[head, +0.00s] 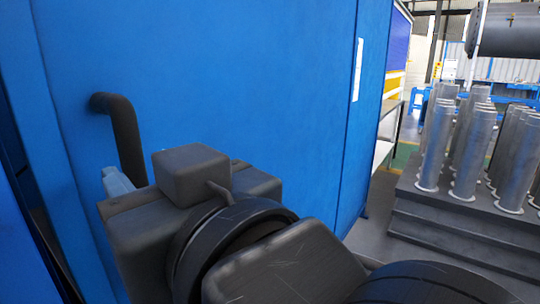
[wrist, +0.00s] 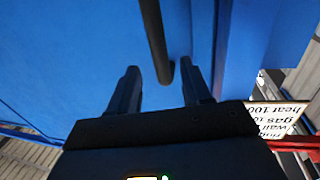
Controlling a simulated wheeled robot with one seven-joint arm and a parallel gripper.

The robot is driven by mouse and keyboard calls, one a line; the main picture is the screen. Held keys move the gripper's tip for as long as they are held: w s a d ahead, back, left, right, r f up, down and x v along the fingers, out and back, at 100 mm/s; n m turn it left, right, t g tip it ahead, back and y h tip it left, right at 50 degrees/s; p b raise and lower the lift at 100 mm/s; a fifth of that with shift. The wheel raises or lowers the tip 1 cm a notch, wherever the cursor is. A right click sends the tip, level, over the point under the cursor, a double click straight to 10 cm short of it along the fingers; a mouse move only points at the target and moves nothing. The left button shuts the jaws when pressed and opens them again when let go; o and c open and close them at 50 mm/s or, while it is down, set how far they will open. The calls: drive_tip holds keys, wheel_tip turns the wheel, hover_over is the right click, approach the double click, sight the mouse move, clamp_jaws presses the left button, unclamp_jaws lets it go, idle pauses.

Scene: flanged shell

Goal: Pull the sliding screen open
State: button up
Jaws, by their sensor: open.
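The sliding screen (head: 220,90) is a large blue panel that fills the left and middle of the head view. A black bar handle (head: 126,130) stands out from it at the left, with its upper end bent into the panel. The lower part of the handle is hidden behind my wrist. My gripper is mostly hidden by my own arm in the head view. In the wrist view my gripper (wrist: 160,72) is open, one finger on each side of the handle (wrist: 154,35). The handle's end shows between the fingers, with a visible gap on both sides.
A white strip (head: 358,69) is on the blue surface near its right edge. At the right, several grey metal cylinders (head: 466,150) stand on a dark stepped platform (head: 445,215). Grey floor shows between platform and panel. A printed sign (wrist: 278,117) shows in the wrist view.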

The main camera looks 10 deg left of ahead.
sight(135, 161)
drive_tip(key=x, duration=0.7)
drive_tip(key=shift+w+a, duration=0.1)
drive_tip(key=shift+c, duration=0.5)
clamp_jaws()
